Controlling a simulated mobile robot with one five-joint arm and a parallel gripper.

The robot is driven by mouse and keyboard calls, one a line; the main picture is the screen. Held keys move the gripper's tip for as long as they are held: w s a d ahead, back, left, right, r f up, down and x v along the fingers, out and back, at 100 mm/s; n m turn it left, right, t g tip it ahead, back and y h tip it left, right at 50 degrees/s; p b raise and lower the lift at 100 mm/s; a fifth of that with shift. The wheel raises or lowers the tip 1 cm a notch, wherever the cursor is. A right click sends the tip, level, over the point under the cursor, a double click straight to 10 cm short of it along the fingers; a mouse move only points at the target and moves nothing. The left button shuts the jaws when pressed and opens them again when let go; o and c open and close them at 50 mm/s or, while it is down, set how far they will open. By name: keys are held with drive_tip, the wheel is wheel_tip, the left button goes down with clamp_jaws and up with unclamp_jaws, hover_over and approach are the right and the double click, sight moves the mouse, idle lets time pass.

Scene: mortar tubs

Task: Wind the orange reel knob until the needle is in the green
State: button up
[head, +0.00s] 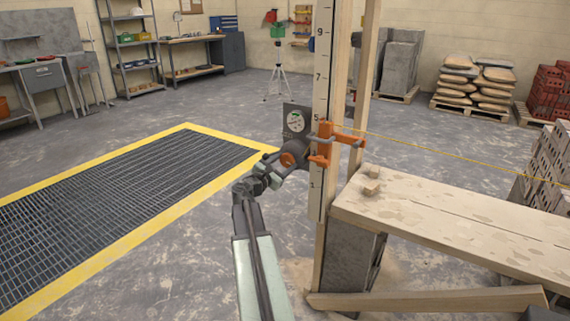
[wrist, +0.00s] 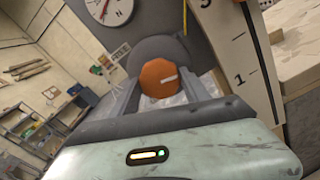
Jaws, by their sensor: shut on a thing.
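In the head view the knob (head: 288,158) shows at the end of my arm, beside the wooden post. My gripper (head: 282,162) is shut on it. The round white dial (wrist: 108,8) is above the knob, cut by the top edge in the wrist view. It also shows in the head view (head: 295,122) on a dark plate. Its needle is red; I cannot tell whether it points into the green.
An orange clamp (head: 325,145) grips the numbered white staff (head: 322,70) close right of the knob. A yellow line (head: 450,158) runs right from the clamp. A plank bench (head: 450,215) stands at right. Yellow-edged floor grating (head: 120,190) lies at left.

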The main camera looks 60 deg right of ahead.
drive_tip(key=m, duration=0.5)
drive_tip(key=shift+a+m, duration=0.1)
drive_tip(key=shift+m, duration=0.2)
drive_tip(key=m, duration=0.4)
drive_tip(key=shift+m, duration=0.3)
drive_tip(key=m, duration=0.8)
drive_tip(key=shift+m, duration=0.3)
drive_tip(key=shift+m, duration=0.3)
drive_tip(key=o, duration=1.4)
drive_tip(key=shift+r, duration=0.1)
